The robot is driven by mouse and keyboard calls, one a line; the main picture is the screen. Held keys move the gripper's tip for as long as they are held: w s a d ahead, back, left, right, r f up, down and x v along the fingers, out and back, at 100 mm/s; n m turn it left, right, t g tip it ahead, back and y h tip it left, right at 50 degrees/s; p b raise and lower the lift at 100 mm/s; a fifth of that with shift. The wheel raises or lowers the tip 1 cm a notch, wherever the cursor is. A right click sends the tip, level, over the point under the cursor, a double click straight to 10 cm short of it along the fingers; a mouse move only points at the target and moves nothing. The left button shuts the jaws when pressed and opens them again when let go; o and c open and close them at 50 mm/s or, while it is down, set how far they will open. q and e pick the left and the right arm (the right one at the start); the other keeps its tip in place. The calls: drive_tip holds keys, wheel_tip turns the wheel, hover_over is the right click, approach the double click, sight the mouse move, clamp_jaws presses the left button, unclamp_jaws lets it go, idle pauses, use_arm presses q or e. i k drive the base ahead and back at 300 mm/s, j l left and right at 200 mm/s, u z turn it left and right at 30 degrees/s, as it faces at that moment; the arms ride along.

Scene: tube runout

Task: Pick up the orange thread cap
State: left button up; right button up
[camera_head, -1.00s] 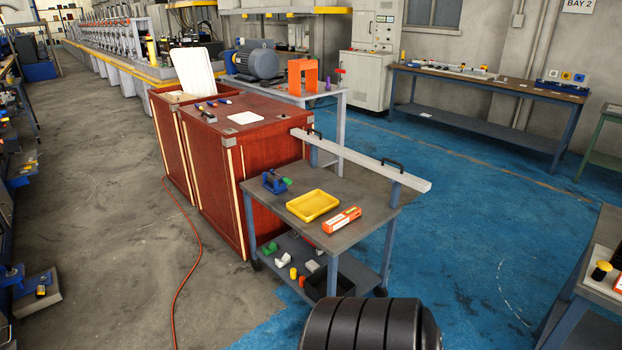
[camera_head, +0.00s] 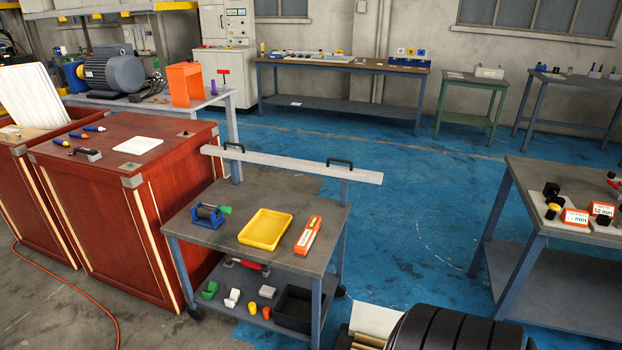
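A small orange piece (camera_head: 266,312), which looks like the orange thread cap, sits on the lower shelf (camera_head: 236,285) of the grey cart. It is close to the shelf's front edge. A small yellow piece (camera_head: 252,308) stands just left of it. A black bin (camera_head: 297,310) is just to its right. The orange piece is small in view and its thread cannot be made out. Neither of my grippers shows in the head view.
The cart top (camera_head: 200,236) holds a blue clamp-like tool (camera_head: 208,216), a yellow tray (camera_head: 265,229) and an orange-white box (camera_head: 308,235). Green (camera_head: 210,290) and white pieces share the lower shelf. Red cabinets stand left; another bench (camera_head: 520,190) stands right. Blue floor lies between.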

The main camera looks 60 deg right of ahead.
sight(266, 310)
drive_tip(key=i+j+z, duration=0.1)
drive_tip(key=i+z, duration=0.15)
drive_tip(key=z, duration=0.2)
drive_tip(key=i+j+z, duration=0.1)
drive_tip(key=z, duration=0.35)
drive_tip(key=i+j+z, duration=0.25)
drive_tip(key=z, duration=0.2)
drive_tip(key=i+j+z, duration=0.15)
drive_tip(key=j+z, duration=0.25)
drive_tip(key=i+j+z, duration=0.1)
drive_tip(key=z, duration=0.35)
drive_tip(key=j, duration=0.1)
